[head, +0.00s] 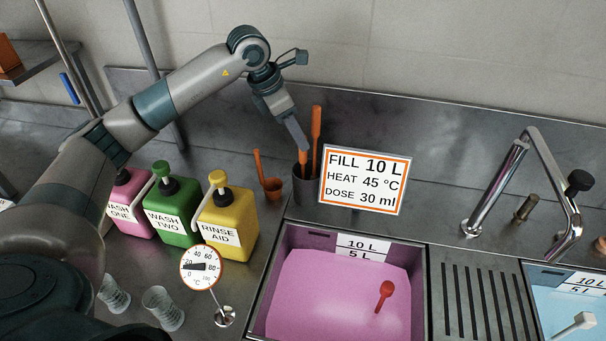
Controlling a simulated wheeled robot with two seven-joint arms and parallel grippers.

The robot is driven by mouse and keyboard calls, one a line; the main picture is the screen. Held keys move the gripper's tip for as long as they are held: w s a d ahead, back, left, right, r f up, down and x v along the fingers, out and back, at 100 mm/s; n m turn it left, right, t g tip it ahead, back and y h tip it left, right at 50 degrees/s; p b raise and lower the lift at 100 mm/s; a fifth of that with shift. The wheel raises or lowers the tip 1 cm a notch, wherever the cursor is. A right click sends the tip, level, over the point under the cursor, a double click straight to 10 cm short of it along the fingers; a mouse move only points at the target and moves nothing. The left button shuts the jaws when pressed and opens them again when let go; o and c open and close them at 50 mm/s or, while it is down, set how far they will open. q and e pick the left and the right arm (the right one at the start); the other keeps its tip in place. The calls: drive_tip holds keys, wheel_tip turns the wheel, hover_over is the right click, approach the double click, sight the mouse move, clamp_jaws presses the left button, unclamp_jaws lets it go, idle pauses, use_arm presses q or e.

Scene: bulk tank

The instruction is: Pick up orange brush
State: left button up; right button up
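A dark grey cup (305,189) stands at the back of the counter, left of the sign. A tall orange handle (316,138) rises out of it, and a second orange piece (303,158) shows in its mouth. Their lower ends are hidden in the cup, so I cannot tell which is the brush. My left gripper (301,144) points down over the cup, its fingertips at the second orange piece and left of the tall handle. Its fingers overlap from this side, so the gap between them does not show. My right gripper is not in view.
A sign (364,181) stands right of the cup. An orange ladle-like thing (271,187) is left of it. Pink, green and yellow bottles (228,215) and a dial thermometer (201,268) stand further left. A sink (272,270) of pink liquid with a red scoop (385,291) lies in front.

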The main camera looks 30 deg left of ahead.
sight(302, 163)
use_arm(q)
drive_tip(key=shift+w+d+f+p, duration=0.2)
drive_tip(key=shift+d+f+p, duration=0.1)
drive_tip(key=shift+f+p, duration=0.35)
drive_tip(key=shift+p+x, duration=0.55)
drive_tip(key=shift+x, duration=0.45)
drive_tip(key=shift+w+d+f, duration=0.1)
drive_tip(key=shift+w+f, duration=0.05)
drive_tip(key=shift+f, duration=0.45)
clamp_jaws()
